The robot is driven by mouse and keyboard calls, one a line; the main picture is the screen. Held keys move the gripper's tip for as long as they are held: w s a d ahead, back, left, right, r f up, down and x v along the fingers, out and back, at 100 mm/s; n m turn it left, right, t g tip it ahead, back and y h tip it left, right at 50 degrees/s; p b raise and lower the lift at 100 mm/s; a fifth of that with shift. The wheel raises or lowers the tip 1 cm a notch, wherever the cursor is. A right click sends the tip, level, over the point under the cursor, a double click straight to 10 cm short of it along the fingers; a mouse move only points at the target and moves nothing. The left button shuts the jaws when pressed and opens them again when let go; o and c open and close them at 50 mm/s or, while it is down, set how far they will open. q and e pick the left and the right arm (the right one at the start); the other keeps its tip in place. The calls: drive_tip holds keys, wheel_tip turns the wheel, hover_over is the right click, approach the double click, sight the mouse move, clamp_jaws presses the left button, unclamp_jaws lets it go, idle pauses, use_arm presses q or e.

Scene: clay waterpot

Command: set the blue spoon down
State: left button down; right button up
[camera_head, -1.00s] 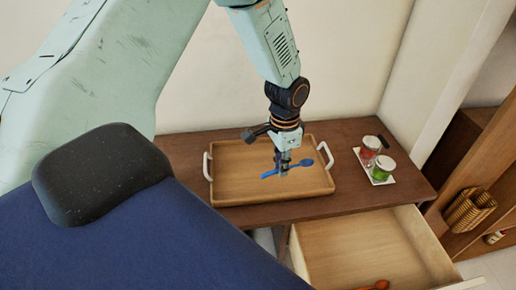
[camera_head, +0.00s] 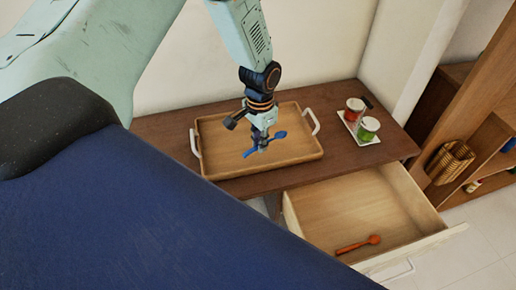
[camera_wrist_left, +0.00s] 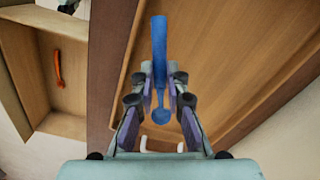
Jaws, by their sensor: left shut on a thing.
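My left gripper (camera_head: 262,147) points down over the wooden tray (camera_head: 218,150) and is shut on the blue spoon (camera_head: 280,135). In the left wrist view the fingertips (camera_wrist_left: 160,84) pinch the spoon (camera_wrist_left: 160,40) across its handle. The handle reaches away from the wrist, and the round bowl end lies nearer the camera. The spoon is within the tray's outline, near its middle. I cannot tell whether it touches the tray floor (camera_wrist_left: 220,45). The fingers hide part of the handle in the head view. My right gripper is not in view.
The tray has white handles and stands on a dark wooden table (camera_head: 290,176). Two jars (camera_head: 355,107) (camera_head: 369,128) sit on a white dish at the right. Below, an open drawer (camera_head: 320,205) holds an orange-red spoon (camera_head: 357,245). The tray floor around the blue spoon is clear.

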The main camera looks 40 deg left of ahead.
sight(257, 158)
use_arm(q)
drive_tip(key=f, duration=0.2)
drive_tip(key=a+f, duration=0.1)
drive_tip(key=f, duration=0.1)
drive_tip(key=shift+s+a, duration=0.2)
drive_tip(key=shift+d+f, duration=0.1)
drive_tip(key=shift+f, duration=0.1)
drive_tip(key=shift+w+d, duration=0.2)
drive_tip(key=shift+d, duration=0.3)
drive_tip(key=shift+s+a+f, duration=0.1)
drive_tip(key=shift+a+f, duration=0.15)
drive_tip(key=shift+a, duration=0.1)
drive_tip(key=c, duration=1.6)
unclamp_jaws()
drive_tip(key=shift+s+a, duration=0.1)
drive_tip(key=shift+a, duration=0.1)
drive_tip(key=shift+o, duration=1)
drive_tip(key=shift+d, duration=0.15)
drive_tip(key=shift+o, duration=0.2)
drive_tip(key=shift+d+r, duration=0.1)
drive_tip(key=shift+d, duration=0.15)
drive_tip(key=shift+a+r, duration=0.25)
wheel_tip(257, 158, up, 10)
drive_tip(key=shift+d+r, duration=0.15)
drive_tip(key=shift+r, duration=0.75)
